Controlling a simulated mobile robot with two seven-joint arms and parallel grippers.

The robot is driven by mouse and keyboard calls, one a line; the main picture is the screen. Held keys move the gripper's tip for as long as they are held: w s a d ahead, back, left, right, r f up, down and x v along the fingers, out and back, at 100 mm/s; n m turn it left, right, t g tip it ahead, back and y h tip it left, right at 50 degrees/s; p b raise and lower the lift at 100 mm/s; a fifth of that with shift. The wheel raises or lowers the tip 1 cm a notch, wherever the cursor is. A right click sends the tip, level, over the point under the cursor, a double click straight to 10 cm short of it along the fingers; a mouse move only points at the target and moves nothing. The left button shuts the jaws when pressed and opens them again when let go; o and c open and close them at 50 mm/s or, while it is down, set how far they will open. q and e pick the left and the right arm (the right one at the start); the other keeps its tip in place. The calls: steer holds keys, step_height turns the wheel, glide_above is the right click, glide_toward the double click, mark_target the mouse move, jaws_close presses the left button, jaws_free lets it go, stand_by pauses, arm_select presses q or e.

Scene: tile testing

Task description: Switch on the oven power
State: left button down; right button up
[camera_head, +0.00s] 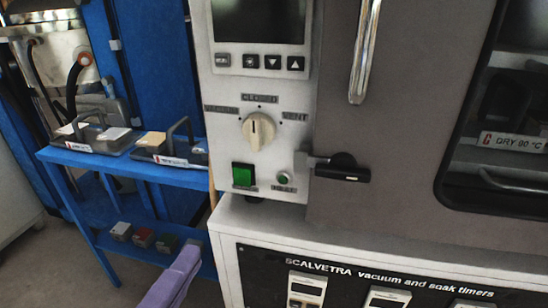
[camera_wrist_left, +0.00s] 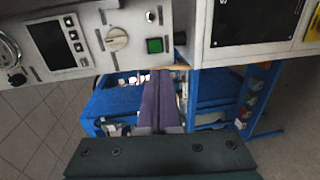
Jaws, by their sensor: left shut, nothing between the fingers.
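The oven's pale control panel (camera_head: 225,110) carries a square green switch (camera_head: 243,175), which looks bright green; I cannot tell whether it is pressed. A small round green button or lamp (camera_head: 284,180) sits to its right. A cream dial (camera_head: 258,130) is above them. The green switch also shows in the left wrist view (camera_wrist_left: 155,45), above the fingertips. My left gripper (camera_head: 189,250), with purple fingers, is shut and empty, below and left of the switch and apart from it. Its fingers also show in the left wrist view (camera_wrist_left: 160,76). My right gripper is not in view.
A black door latch (camera_head: 343,170) sticks out right of the switch. The oven door has a metal handle (camera_head: 364,55) and a window. The timer unit (camera_head: 390,278) stands below. A blue rack (camera_head: 100,165) with trays and small blocks is at left.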

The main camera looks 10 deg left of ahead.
mark_target(241, 184)
arm_select(q)
steer(key=w, duration=0.4)
steer(key=w+f+b, duration=0.1)
steer(key=w, duration=0.9)
steer(key=shift+d+f, duration=0.25)
steer(key=shift+f, duration=0.1)
